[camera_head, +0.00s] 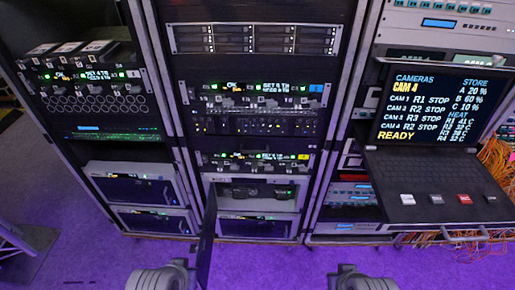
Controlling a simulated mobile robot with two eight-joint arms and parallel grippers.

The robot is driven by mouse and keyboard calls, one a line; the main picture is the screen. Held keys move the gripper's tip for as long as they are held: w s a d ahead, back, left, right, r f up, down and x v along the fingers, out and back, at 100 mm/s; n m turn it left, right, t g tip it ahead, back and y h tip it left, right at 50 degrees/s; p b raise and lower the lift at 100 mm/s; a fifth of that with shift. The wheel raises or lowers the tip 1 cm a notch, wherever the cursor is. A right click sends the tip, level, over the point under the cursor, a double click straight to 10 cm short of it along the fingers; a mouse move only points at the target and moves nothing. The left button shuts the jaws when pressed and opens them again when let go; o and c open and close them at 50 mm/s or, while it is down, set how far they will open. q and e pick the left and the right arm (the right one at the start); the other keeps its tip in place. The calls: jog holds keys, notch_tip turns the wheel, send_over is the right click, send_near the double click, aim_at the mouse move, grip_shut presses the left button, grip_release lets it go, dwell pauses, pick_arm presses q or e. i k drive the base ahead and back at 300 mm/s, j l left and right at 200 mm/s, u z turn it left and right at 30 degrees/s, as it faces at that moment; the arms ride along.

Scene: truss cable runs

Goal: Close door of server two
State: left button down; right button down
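In the head view, a thin dark door (207,240) stands swung out towards me at the lower left of the middle rack. It is seen nearly edge-on and is open. Behind it is an open bay (258,191) with a dark unit and a green light inside. I cannot read a number that marks this bay as server two. Grey parts of my left and right arms show at the bottom edge, left and right of centre. The left arm part is close to the door's lower end in the picture; contact cannot be told. No gripper fingers show.
Closed server fronts (135,189) sit low in the left rack, and another closed front (254,228) lies below the open bay. At right, a monitor (425,105) stands above a pull-out shelf (430,170) with buttons. Orange cables hang far right. Purple floor (275,265) is clear between my arms.

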aim_at(203, 262)
jog(key=j+z, duration=0.1)
jog(key=j, duration=0.3)
jog(key=k+j+z, duration=0.1)
jog(key=j, duration=0.25)
jog(key=k+j+z, duration=0.1)
jog(key=j, duration=0.25)
jog(key=k+j+z, duration=0.1)
jog(key=j, duration=0.25)
jog(key=k+j, duration=0.15)
jog(key=j, duration=0.2)
jog(key=i+j+u, duration=0.15)
jog(key=j, duration=0.15)
jog(key=j+u, duration=0.1)
jog(key=j, duration=0.2)
